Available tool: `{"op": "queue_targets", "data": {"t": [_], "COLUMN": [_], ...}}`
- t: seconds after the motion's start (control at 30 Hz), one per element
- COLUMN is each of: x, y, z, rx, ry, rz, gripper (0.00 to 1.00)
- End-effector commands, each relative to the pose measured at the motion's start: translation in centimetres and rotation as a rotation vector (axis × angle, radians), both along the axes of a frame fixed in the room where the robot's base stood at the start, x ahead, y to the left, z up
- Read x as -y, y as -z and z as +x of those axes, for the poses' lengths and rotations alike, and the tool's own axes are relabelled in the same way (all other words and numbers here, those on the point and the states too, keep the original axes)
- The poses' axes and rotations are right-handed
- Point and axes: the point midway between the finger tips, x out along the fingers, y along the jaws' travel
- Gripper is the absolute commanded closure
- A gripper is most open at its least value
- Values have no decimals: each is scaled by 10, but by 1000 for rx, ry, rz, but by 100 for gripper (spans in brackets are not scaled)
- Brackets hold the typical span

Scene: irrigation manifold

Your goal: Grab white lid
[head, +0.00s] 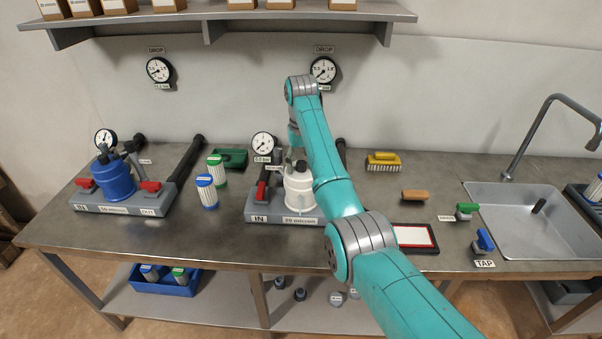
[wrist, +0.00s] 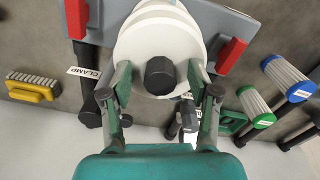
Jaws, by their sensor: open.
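The white lid (head: 298,180) tops the white filter housing on the grey 20 micron base (head: 284,219). In the wrist view, the round white lid (wrist: 160,32) has a black knob (wrist: 160,76) on it. My gripper (wrist: 160,80) is open above the lid, with one finger on each side of the knob. I cannot tell whether the fingers touch the lid. In the head view my gripper (head: 295,158) is over the housing and partly hidden by my arm.
Red handles (wrist: 231,55) flank the housing. A blue housing (head: 115,180) stands left, with two filter cartridges (head: 207,191) between. A yellow brush (head: 383,161), a wooden-backed brush (head: 414,196) and a sink (head: 535,218) are right. A shelf (head: 225,14) hangs above.

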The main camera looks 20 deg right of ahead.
Motion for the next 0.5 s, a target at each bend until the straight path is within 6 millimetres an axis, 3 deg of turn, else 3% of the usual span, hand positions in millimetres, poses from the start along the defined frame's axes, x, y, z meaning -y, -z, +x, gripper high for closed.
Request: {"op": "queue_targets", "data": {"t": [0.13, 0.4, 0.5], "x": [0, 0, 0], "y": [0, 0, 0], "z": [0, 0, 0], "rx": [0, 0, 0], "ry": [0, 0, 0], "rz": [0, 0, 0], "gripper": [39, 100, 100]}}
